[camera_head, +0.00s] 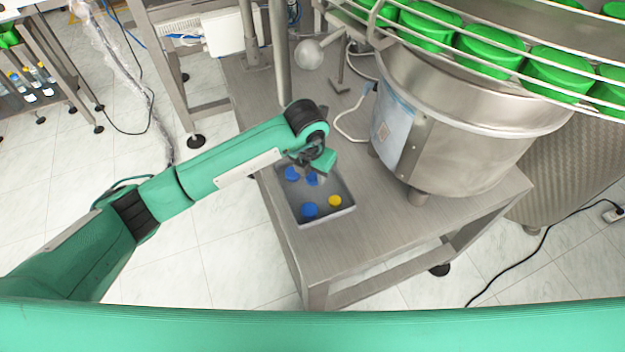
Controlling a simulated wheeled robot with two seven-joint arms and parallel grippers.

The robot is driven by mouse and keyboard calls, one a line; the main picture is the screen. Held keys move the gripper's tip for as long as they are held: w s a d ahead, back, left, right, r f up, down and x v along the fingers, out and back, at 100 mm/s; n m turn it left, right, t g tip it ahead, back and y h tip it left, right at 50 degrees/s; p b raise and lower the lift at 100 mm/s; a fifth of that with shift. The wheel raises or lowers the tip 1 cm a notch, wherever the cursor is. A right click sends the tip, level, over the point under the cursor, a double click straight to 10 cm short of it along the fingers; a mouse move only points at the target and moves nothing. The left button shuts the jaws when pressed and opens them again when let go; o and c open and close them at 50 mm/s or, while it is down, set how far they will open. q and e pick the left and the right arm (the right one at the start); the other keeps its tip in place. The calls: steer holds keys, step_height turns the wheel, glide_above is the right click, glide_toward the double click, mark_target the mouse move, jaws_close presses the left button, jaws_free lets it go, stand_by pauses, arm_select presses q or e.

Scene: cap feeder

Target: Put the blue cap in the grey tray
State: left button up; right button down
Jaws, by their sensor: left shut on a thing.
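The grey tray (327,218) sits on the metal table at its left end. My left gripper (314,171) is over the far part of the tray, shut on a blue cap (312,180) that shows just below the fingers. The gripper's own body partly hides the fingers and this cap, and I cannot tell whether the cap touches the tray floor. Another blue cap (291,174) lies at the far left of the tray. A third blue cap (309,210) and a yellow cap (335,201) lie near its front. My right gripper is out of view.
A large steel bowl feeder (470,140) stands on the table right of the tray. Green caps (483,47) sit behind metal rails at the top right. A metal post (279,60) and a round knob (308,54) stand behind the tray. The table front (400,220) is clear.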

mark_target(312, 177)
arm_select(q)
step_height(312, 177, down, 4)
steer(key=shift+f, duration=0.25)
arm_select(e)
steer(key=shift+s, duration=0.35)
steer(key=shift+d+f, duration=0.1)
arm_select(q)
steer(key=o, duration=0.5)
steer(key=shift+f, duration=0.15)
steer(key=o, duration=0.5)
steer(key=shift+c, duration=0.2)
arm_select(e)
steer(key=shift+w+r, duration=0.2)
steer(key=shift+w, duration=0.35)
